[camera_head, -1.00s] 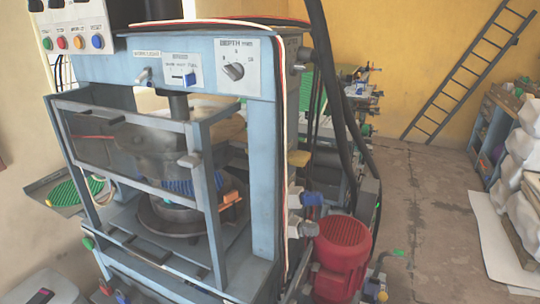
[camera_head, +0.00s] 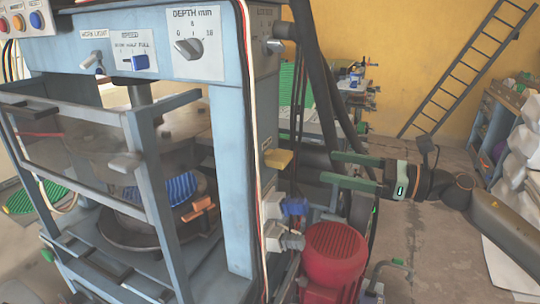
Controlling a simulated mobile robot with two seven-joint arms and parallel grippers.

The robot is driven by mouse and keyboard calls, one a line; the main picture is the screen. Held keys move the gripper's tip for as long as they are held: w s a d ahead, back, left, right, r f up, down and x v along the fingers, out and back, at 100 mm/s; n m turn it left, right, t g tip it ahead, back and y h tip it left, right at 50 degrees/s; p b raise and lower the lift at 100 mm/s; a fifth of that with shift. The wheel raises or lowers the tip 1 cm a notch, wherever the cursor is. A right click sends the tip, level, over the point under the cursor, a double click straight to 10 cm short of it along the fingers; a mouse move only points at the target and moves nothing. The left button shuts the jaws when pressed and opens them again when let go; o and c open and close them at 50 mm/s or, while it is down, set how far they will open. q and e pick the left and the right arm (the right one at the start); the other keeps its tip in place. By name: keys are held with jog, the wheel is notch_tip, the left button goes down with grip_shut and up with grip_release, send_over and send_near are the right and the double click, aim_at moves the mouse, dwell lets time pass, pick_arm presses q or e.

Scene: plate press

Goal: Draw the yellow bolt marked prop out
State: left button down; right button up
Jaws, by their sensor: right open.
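The yellow bolt (camera_head: 279,158) is a small flat yellow grip sticking out of the right side of the blue press column (camera_head: 228,170). No marking on it can be read. My right gripper (camera_head: 327,166) comes in from the right with its two green fingers apart and empty. Its fingertips point left at about the bolt's height and are a short gap to the right of it, not touching it. My left gripper is not in view.
Blue and grey valve handles (camera_head: 292,207) sit on the column below the bolt. A red motor (camera_head: 334,255) stands below my right gripper. Dark hoses (camera_head: 322,90) hang behind the column. A guard frame (camera_head: 165,190) covers the press front.

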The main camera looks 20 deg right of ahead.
aim_at(289, 157)
jog(key=p+x, duration=0.2)
jog(key=x, duration=0.3)
jog(key=p+x, duration=0.2)
jog(key=x, duration=0.4)
jog(key=shift+r, duration=0.2)
jog(key=shift+w+a+f+p, duration=0.2)
jog(key=shift+w+a+p, duration=0.25)
jog(key=shift+w, duration=0.05)
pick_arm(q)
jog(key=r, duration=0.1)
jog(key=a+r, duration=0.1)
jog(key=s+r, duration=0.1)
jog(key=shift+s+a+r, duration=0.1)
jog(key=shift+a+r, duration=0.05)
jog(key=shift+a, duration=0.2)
pick_arm(e)
grip_shut()
